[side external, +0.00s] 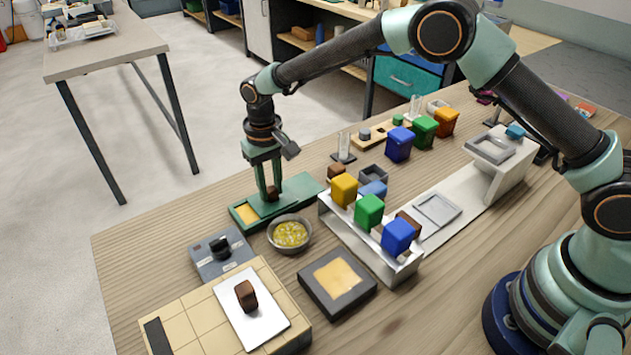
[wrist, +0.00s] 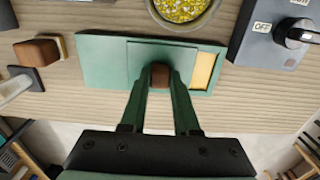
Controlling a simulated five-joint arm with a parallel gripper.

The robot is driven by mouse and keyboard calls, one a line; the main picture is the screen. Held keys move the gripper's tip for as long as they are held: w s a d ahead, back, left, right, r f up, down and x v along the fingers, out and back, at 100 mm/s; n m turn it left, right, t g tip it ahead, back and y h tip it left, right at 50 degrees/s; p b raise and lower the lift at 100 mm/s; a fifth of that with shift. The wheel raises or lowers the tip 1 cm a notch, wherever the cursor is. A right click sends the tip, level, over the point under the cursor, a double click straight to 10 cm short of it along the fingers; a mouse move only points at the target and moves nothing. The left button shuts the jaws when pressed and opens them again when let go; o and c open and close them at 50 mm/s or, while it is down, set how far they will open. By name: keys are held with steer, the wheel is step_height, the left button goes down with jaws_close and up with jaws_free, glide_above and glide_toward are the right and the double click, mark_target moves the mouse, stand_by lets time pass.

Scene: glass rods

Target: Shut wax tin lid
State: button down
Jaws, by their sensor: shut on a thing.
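The green wax tin (side external: 240,222) lies flat near the table's far edge, with a strip of yellow-orange wax (side external: 247,213) showing at its left end. Its green lid (side external: 300,188) leaves that strip uncovered. In the wrist view the wax strip (wrist: 204,71) is at the right end of the tin, and the flat green lid (wrist: 108,60) spreads to the left. My gripper (side external: 268,194) points down over the tin, shut on the brown knob (wrist: 160,76) of the lid. The fingers hide the knob's sides.
A bowl of yellow pieces (side external: 290,233) stands close in front of the tin. A grey switch box (side external: 222,256) with a black knob is to the left. A metal rack (side external: 345,232) with coloured blocks stands to the right. A dark tray (side external: 337,283) lies nearer.

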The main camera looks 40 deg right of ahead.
mark_target(255, 207)
steer(key=a, duration=0.4)
steer(key=shift+a+r, duration=0.1)
steer(key=shift+a, duration=0.1)
steer(key=c, duration=0.6)
jaws_free()
steer(key=shift+c, duration=0.2)
steer(key=shift+r, duration=0.2)
step_height(255, 207, up, 12)
steer(key=shift+f, duration=0.15)
